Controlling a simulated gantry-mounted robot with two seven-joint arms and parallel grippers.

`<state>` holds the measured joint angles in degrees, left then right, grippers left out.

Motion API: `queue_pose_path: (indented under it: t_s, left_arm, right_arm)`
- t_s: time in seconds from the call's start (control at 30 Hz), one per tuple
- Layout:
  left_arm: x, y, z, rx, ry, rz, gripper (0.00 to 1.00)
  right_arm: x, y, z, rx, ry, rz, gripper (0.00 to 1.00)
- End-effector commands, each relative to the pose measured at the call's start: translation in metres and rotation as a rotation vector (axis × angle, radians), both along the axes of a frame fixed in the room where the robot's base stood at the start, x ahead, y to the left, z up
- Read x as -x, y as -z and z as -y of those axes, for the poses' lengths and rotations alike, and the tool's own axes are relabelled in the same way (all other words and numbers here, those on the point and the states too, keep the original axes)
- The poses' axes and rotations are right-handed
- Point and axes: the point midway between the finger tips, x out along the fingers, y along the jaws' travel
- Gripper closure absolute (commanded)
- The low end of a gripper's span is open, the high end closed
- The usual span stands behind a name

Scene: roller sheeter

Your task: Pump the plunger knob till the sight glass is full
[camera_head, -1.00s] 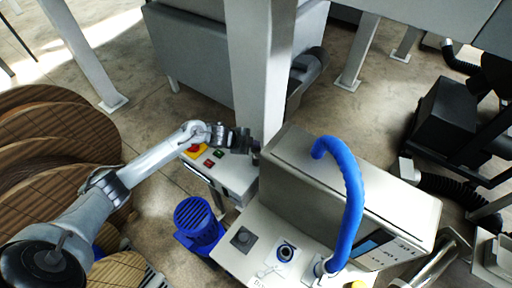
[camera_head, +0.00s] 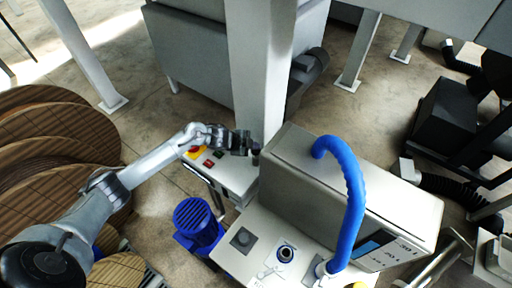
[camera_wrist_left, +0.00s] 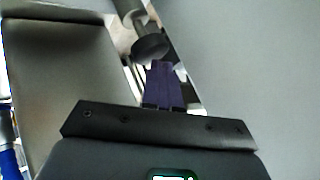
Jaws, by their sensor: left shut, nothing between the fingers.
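A small dark round knob (camera_head: 256,149), which appears to be the plunger knob, sits by the foot of the pale column. It also shows in the left wrist view as a black disc on a short grey stem (camera_wrist_left: 150,47). My left gripper (camera_head: 247,146) is shut and empty beside the knob. In the left wrist view its dark, purple-tinted fingers (camera_wrist_left: 163,80) are together, with their tips close to the knob's edge. I cannot tell whether they touch it. I cannot make out the sight glass in either view. My right gripper is not in view.
The pale column (camera_head: 262,80) and a beige machine housing (camera_head: 330,190) stand close to the left gripper. A blue hose (camera_head: 353,205) arches over the housing. A control box with coloured buttons (camera_head: 210,160) lies below the left wrist. A blue motor (camera_head: 197,222) stands on the floor.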

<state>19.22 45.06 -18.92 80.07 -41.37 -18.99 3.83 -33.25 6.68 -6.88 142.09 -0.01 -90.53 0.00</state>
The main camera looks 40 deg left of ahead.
Motion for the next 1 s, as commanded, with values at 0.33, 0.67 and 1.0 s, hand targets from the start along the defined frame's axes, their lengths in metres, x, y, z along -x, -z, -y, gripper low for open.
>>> queue_pose_path:
  t_s: [0.33, 0.67, 1.0]
  left_arm:
    - [0.001, 0.006, 0.000, -0.001, 0.000, -0.003, 1.00]
    - [0.001, 0.010, 0.000, -0.001, -0.001, -0.003, 1.00]
    - [0.001, 0.015, 0.000, -0.001, -0.001, -0.003, 1.00]
  right_arm:
    - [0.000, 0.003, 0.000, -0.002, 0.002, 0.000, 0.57]
    - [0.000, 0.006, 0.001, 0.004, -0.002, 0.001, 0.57]
    - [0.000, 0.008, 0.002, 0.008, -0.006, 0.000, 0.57]
